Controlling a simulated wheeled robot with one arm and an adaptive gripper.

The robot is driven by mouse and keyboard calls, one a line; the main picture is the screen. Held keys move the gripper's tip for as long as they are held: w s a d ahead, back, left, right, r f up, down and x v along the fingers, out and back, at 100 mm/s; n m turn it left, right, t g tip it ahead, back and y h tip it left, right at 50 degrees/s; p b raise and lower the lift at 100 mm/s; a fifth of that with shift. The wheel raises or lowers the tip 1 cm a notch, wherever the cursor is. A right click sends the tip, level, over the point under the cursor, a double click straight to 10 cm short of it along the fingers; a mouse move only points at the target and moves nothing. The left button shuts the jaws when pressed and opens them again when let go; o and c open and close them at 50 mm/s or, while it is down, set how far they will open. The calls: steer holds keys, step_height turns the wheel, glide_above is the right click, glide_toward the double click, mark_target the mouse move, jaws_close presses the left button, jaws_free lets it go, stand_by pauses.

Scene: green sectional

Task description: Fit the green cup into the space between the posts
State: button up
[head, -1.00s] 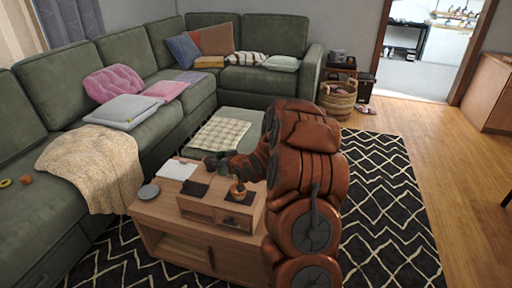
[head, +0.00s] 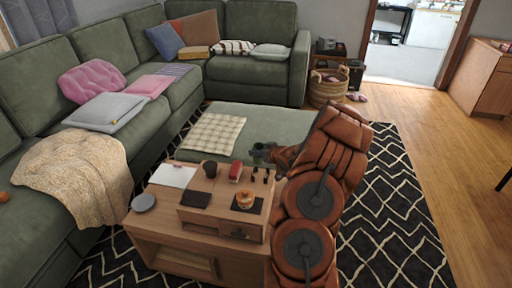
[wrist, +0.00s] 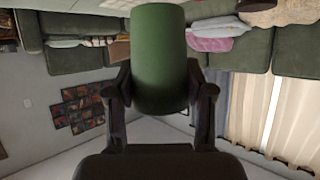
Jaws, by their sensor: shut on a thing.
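The green cup (wrist: 160,50) fills the middle of the wrist view, with a dark finger against each side. My gripper (wrist: 160,88) is shut on it. In the head view the green cup (head: 259,149) is small and partly hidden by my gripper (head: 268,153). They are above the far right part of the wooden table (head: 163,217), beyond several small dark posts (head: 266,177) near the table's right edge. The gap between the posts looks small, and its exact layout is hard to tell.
A dark cup (head: 210,169) and a red object (head: 236,172) stand left of the posts. An orange pot (head: 245,200) sits on a dark mat in front. A white paper (head: 173,175), a black pad (head: 195,199) and a grey plate (head: 143,203) lie to the left. A green ottoman (head: 268,121) stands behind.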

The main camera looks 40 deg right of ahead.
mark_target(261, 160)
steer(key=shift+s+d+f+b, duration=0.1)
steer(key=shift+d+f+b, duration=0.05)
steer(key=shift+f+b, duration=0.25)
steer(key=shift+s+d+f+b, duration=0.15)
steer(key=shift+f+b, duration=0.1)
steer(key=shift+f, duration=0.25)
steer(key=shift+f+b, duration=1.15)
steer(key=shift+f, duration=0.3)
steer(key=shift+p, duration=0.3)
steer(key=shift+f+p, duration=0.2)
steer(key=shift+p, duration=0.15)
stand_by(0.4)
steer(key=shift+f, duration=1.65)
stand_by(3.0)
